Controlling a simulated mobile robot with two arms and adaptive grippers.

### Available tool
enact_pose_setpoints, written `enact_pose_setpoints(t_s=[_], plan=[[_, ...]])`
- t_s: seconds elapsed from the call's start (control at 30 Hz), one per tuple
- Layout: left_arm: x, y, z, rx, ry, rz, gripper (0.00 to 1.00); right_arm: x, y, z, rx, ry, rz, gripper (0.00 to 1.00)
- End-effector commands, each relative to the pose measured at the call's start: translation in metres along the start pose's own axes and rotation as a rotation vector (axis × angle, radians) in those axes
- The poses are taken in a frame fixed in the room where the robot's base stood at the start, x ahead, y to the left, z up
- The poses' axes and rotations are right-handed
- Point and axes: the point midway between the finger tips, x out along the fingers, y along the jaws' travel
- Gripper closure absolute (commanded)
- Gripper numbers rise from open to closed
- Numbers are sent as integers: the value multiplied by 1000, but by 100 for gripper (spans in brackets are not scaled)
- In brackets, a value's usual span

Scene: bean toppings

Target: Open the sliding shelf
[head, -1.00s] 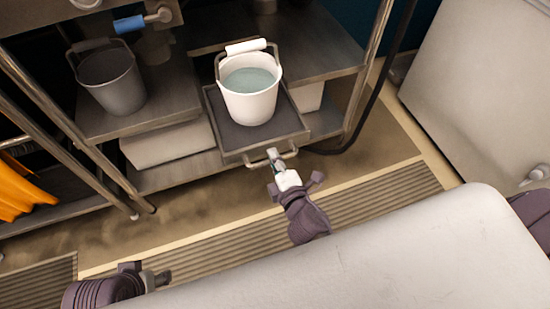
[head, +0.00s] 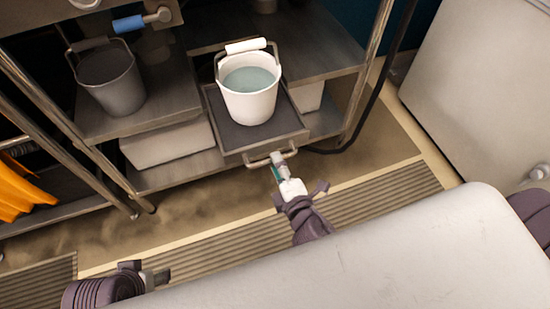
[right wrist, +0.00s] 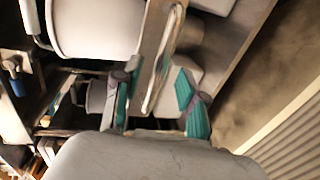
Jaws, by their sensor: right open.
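The sliding shelf (head: 229,134) is a dark tray with a metal rim in the lower part of the metal rack, and it sticks out a little. Its bar handle (head: 262,161) is on the front edge; it also shows in the right wrist view (right wrist: 165,62). A white bucket (head: 250,101) of bluish water stands on the shelf. My right gripper (head: 279,163) is open at the right part of the handle. In the right wrist view its teal fingers lie apart, with the handle between them in the picture; contact cannot be told. My left gripper (head: 158,279) is at the lower left, away from the shelf.
A grey bucket (head: 110,83) stands on the rack shelf to the left, above a pale box (head: 165,143). A black hose (head: 376,98) runs down at the right rack post. A white cabinet (head: 485,80) is at the right. Floor in front is clear.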

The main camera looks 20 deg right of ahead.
Motion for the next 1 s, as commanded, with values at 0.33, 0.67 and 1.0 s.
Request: enact_pose_setpoints(t_s=[0.33, 0.67, 1.0], plan=[[0, 0, 0, 0, -1, 0, 47, -44, 0, 0, 2, -2, -1, 59], [0, 0, 0, 0, -1, 0, 47, -46, 0, 0, 0, -1, 0, 59], [0, 0, 0, 0, -1, 0, 47, -45, 1, 5, 18, -16, -4, 59]])
